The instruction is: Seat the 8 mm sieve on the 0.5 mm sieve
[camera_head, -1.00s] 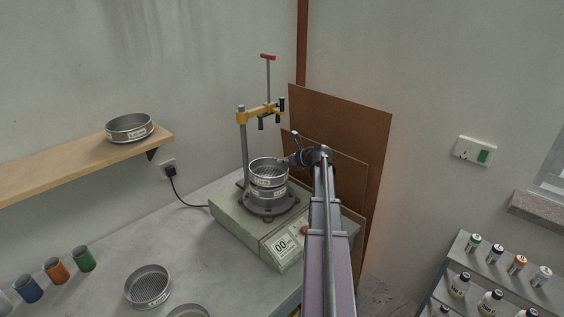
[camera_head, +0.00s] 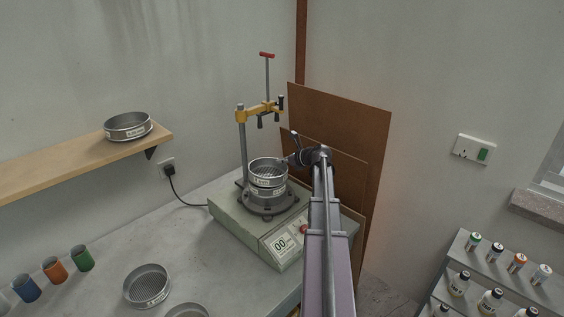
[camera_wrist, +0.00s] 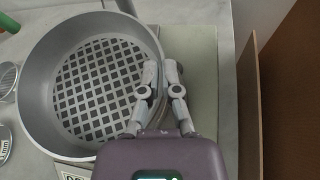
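The 8 mm sieve (camera_head: 267,173), a round steel sieve with coarse square holes, is on top of the stack on the shaker. It fills the left of the wrist view (camera_wrist: 42,112). My gripper (camera_wrist: 163,68) has one finger inside and one outside its wall, pinching the rim at the side near my arm. The lower sieve (camera_head: 268,193), taken to be the 0.5 mm one, stands directly under it on the shaker's dark round plate (camera_head: 268,210). The two look lined up; whether the upper one is fully down cannot be told. The label print is too small to read.
The shaker (camera_head: 285,246) has a post with a yellow clamp bar (camera_head: 258,112) above the stack. Another sieve (camera_head: 128,127) is on the wooden shelf. Two more (camera_head: 147,286) (camera_head: 187,311) lie on the bench near coloured cups (camera_head: 55,270). Brown boards (camera_head: 345,140) lean behind my arm.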

